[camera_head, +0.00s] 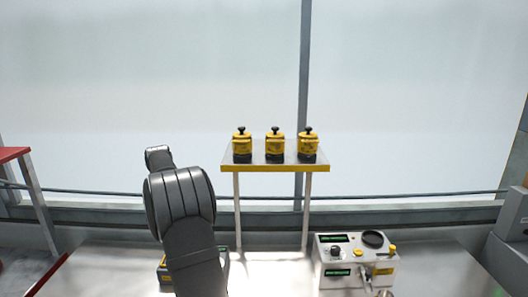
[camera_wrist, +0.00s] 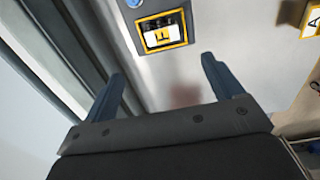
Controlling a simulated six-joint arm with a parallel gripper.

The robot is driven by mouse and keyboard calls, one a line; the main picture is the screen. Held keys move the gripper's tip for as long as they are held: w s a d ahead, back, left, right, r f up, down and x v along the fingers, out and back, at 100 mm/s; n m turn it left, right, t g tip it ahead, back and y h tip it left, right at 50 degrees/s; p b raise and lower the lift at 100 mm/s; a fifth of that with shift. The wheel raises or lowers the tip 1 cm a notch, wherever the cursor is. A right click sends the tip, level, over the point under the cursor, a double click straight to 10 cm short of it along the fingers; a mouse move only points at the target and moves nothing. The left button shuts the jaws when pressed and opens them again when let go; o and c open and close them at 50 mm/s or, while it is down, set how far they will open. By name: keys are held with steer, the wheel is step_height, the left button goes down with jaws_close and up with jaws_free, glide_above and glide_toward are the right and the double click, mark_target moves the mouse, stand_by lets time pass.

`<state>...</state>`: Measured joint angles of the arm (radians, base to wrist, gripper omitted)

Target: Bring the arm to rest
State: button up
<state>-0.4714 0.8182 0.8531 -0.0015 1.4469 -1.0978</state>
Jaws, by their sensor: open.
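My arm rises from the bottom of the head view, left of centre, and bends at a dark grey joint. My gripper is not visible in the head view. In the wrist view my gripper (camera_wrist: 160,88) shows two blue-grey fingers spread wide apart. Nothing is between the fingers. Beyond them lies a pale metal surface (camera_wrist: 235,60) with a yellow-framed square (camera_wrist: 162,33) holding a white and dark item.
A raised shelf (camera_head: 275,168) with a yellow front edge carries three yellow pots with black knobs (camera_head: 274,147). A white device (camera_head: 340,262) with green displays and a dark round dish stands on the bench at right. A red-topped stand (camera_head: 14,154) is at far left.

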step_height(320, 180, down, 14)
steer(key=shift+s+a+f, duration=0.1)
steer(key=shift+f, duration=0.05)
steer(key=shift+r, duration=3.2)
steer(key=shift+o, duration=0.2)
